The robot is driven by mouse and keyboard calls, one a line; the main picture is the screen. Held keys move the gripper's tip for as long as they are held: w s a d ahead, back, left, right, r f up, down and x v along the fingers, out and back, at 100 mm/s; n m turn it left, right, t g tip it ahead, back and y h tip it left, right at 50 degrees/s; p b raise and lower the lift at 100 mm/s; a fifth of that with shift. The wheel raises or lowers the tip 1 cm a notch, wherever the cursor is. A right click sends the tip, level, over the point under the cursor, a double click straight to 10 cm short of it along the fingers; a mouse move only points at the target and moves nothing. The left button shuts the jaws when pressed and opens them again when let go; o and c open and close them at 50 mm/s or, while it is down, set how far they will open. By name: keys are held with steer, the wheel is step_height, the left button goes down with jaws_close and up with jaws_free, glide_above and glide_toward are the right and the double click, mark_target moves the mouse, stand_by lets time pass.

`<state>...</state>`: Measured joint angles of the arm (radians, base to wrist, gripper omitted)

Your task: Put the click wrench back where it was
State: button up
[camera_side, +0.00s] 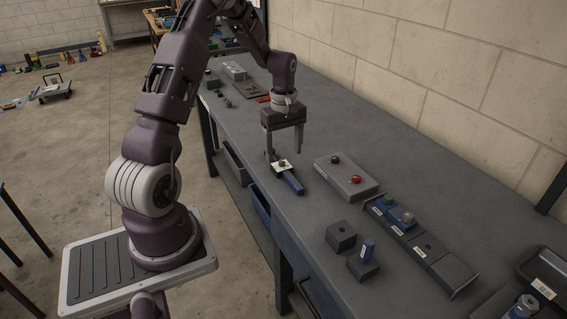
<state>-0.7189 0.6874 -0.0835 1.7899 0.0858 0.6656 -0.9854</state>
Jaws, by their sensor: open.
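The click wrench (292,183) appears to be the blue-handled tool lying on the grey bench near its front edge. Its far end has a pale plate with a dark round part. My gripper (284,154) points down at that far end, with its fingers apart. One finger is left of the pale plate and the other right of it. I cannot tell whether either finger touches the tool. The blue handle lies clear of the fingers.
A long dark rack (428,257) lies further right. Small parts and a dark plate (246,89) lie at the bench's far end.

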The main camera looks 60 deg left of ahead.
mark_target(284, 168)
steer(key=s+d+r+m+t+y, duration=0.1)
steer(key=s+d+r+m, duration=0.15)
steer(key=d+r, duration=0.45)
steer(key=s+d+r+m+t, duration=0.1)
steer(key=d+r+m, duration=0.35)
steer(key=r, duration=0.55)
steer(key=s+d+r+m+t, duration=0.1)
steer(key=s+d+r+m, duration=0.1)
steer(key=s+d+m, duration=0.3)
steer(key=s+d+r+m+t+h, duration=0.1)
steer(key=s+d+m+t, duration=0.1)
steer(key=s+d+m, duration=0.4)
steer(key=s+d, duration=0.3)
steer(key=s, duration=0.2)
steer(key=shift+s+d+r+t, duration=0.15)
steer(key=shift+s+r+t, duration=0.1)
steer(key=shift+r+t, duration=0.1)
steer(key=o, duration=0.3)
steer(key=shift+o, duration=0.2)
